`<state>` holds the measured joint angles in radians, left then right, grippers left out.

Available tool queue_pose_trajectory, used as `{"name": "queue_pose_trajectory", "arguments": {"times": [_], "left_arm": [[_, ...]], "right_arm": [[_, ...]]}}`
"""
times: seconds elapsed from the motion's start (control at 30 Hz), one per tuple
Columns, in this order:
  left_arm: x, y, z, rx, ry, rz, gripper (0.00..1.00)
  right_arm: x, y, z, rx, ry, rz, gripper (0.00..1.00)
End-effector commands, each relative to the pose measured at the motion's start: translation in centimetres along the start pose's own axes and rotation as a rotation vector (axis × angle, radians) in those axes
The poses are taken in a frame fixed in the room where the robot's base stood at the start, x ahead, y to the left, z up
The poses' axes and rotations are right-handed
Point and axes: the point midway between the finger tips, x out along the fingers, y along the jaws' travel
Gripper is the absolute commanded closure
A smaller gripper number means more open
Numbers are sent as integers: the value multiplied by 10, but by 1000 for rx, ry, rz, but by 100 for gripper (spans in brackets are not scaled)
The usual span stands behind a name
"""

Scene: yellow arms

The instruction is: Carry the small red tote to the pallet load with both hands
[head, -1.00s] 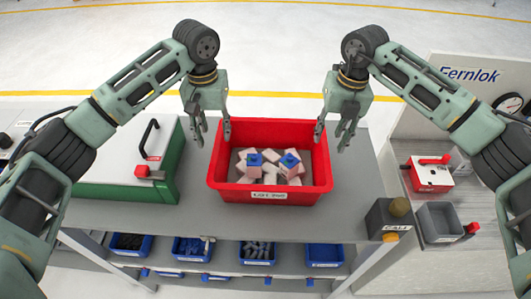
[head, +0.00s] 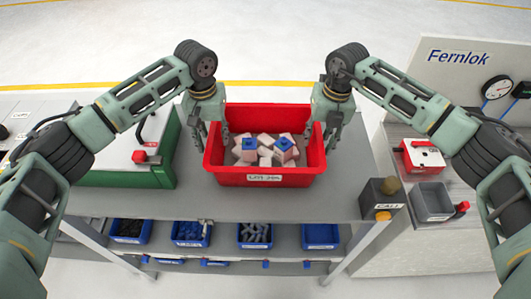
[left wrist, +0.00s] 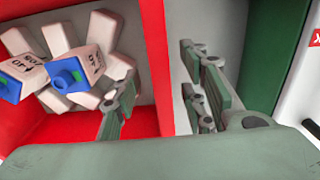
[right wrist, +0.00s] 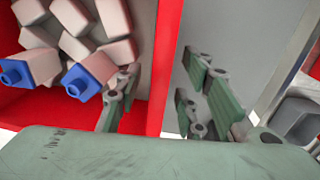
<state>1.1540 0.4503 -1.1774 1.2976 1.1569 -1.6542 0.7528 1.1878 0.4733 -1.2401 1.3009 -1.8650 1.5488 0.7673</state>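The small red tote (head: 262,180) stands on the grey bench top, holding several pale pink and white blocks and two items with blue tops (head: 283,144). My left gripper (head: 213,140) is open over the tote's left wall. In the left wrist view one finger is inside the tote and the other outside, with the red wall (left wrist: 156,65) between them, apart from both. My right gripper (head: 319,140) is open and likewise straddles the right wall, which shows in the right wrist view (right wrist: 166,60). The pallet load is not in view.
A green and white case (head: 125,165) with a red latch stands left of the tote. A dark call box (head: 381,198) stands at the bench's front right. Blue bins (head: 190,233) sit on the shelf below. A side bench with a grey bin (head: 431,201) is at right.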

Motion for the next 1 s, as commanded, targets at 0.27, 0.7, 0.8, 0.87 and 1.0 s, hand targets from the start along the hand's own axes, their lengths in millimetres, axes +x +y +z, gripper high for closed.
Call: {"name": "queue_pose_trajectory", "arguments": {"times": [0.27, 0.7, 0.8, 0.87, 1.0], "left_arm": [[3, 0, 0, 0, 1, 0, 61], [3, 0, 0, 0, 1, 0, 94], [3, 0, 0, 0, 1, -1, 100], [3, 0, 0, -1, 1, -1, 100], [3, -1, 0, -1, 1, -2, 100]], "right_arm": [[4, 0, 0, 0, -1, 0, 64], [3, 0, 0, 0, -1, 0, 97], [3, 0, 0, 0, -1, 0, 100], [3, 0, 0, 0, -1, 0, 100], [3, 0, 0, 0, -1, -1, 100]]}}
